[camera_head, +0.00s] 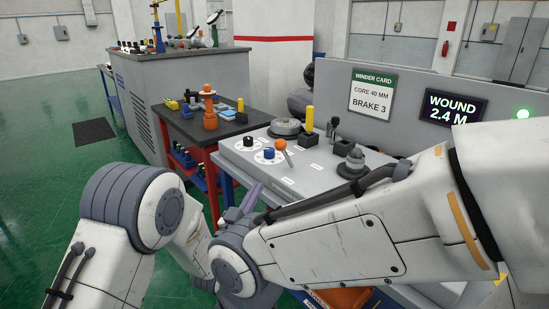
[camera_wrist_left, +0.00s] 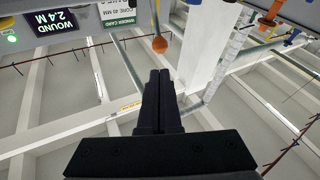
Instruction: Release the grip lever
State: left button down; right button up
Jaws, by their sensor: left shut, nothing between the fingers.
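The grip lever, a rod with an orange ball knob (camera_head: 281,145), stands on the grey winder panel, beside the blue knob. In the left wrist view its orange ball (camera_wrist_left: 159,44) hangs from a thin rod, just beyond my fingertips and apart from them in the picture. My left gripper (camera_head: 252,194) shows as a small purple-grey piece below the panel's front edge, partly hidden by my arm links. In the left wrist view the dark fingers of my left gripper (camera_wrist_left: 160,74) are pressed together with nothing between them. My right gripper is not in view.
The panel (camera_head: 300,174) also carries a black knob (camera_head: 248,141), a blue knob (camera_head: 268,153) and a yellow post (camera_head: 309,118). Behind it stand a winder card (camera_head: 371,93) and a "WOUND 2.4 M" display (camera_head: 453,107). A dark-topped table (camera_head: 180,125) stands left of it.

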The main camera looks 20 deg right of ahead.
aim_at(278, 148)
pick_arm(q)
jog(key=p+x, duration=0.2)
jog(key=x, duration=1.2)
jog(key=shift+f, duration=0.1)
